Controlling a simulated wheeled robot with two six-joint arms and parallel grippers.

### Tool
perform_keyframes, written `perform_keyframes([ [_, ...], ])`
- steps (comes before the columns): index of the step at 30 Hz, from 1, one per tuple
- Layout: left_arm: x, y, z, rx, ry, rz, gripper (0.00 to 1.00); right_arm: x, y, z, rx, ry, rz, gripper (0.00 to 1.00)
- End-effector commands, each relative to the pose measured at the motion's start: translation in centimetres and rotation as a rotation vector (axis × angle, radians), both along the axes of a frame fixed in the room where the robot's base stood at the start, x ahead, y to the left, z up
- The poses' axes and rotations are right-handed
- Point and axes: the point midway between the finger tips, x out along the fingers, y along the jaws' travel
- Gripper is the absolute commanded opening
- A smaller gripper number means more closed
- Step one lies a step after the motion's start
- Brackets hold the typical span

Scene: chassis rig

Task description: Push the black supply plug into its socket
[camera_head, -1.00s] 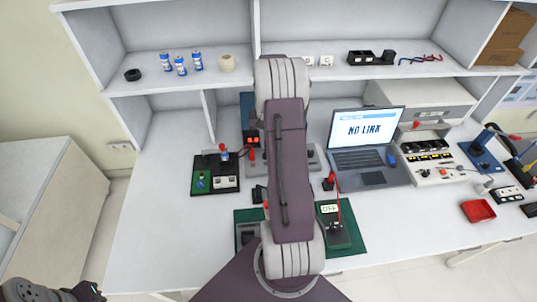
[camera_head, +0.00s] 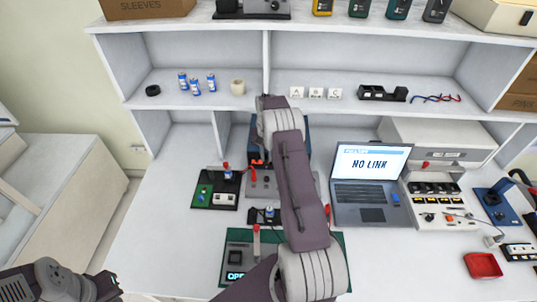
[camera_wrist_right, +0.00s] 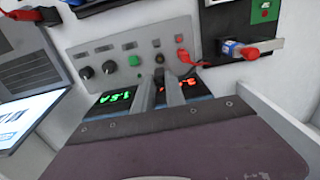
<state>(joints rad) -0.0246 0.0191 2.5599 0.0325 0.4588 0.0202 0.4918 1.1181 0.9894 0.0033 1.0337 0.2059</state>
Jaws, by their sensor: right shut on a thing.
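My right gripper (camera_wrist_right: 165,88) is in front of the power supply's grey panel (camera_wrist_right: 130,48) in the right wrist view. Its two grey fingers are shut on a small dark piece, apparently the black supply plug (camera_wrist_right: 159,73), mostly hidden between them. A dark round socket (camera_wrist_right: 159,58) shows just beyond the fingertips, beside a red plug (camera_wrist_right: 180,39). I cannot tell whether the black plug touches the socket. My left gripper (camera_head: 105,284) is at the lower left, away from everything.
The laptop (camera_head: 371,165) reading NO LINK stands right of my arm. A black board with a green part (camera_head: 203,194) lies to the left. The left bench top is clear.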

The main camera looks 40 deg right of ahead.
Motion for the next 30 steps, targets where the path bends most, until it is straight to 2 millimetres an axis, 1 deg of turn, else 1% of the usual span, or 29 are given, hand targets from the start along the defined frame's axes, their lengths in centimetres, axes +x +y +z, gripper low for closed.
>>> perform_keyframes([
  [5, 0.0, 0.0, 0.4, 0.000, 0.000, 0.000, 0.00, -0.1, 0.0, 0.1, -0.002, 0.002, 0.000, 0.00],
  [6, 0.0, 0.0, 0.0, 0.000, 0.000, 0.000, 0.00, -0.1, 0.0, -0.4, -0.002, 0.002, 0.000, 0.00],
  [11, 0.0, 0.0, -1.0, 0.000, 0.000, 0.000, 0.00, -0.1, 0.0, -1.8, -0.002, 0.003, 0.000, 0.00],
  [18, 0.0, 0.0, -2.8, 0.000, 0.000, 0.000, 0.00, 0.0, 0.0, -4.7, -0.003, 0.001, -0.001, 0.00],
  [21, 0.0, 0.0, -3.3, 0.000, 0.000, 0.000, 0.00, -0.1, 0.0, -5.5, -0.002, 0.002, -0.001, 0.00],
  [24, 0.0, 0.0, -3.4, 0.000, 0.000, 0.000, 0.00, 0.0, 0.0, -5.8, -0.003, 0.001, -0.001, 0.00],
  [30, 0.0, 0.0, -3.3, 0.000, 0.000, 0.000, 0.00, 0.0, 0.0, -5.8, -0.002, 0.001, -0.001, 0.00],
])
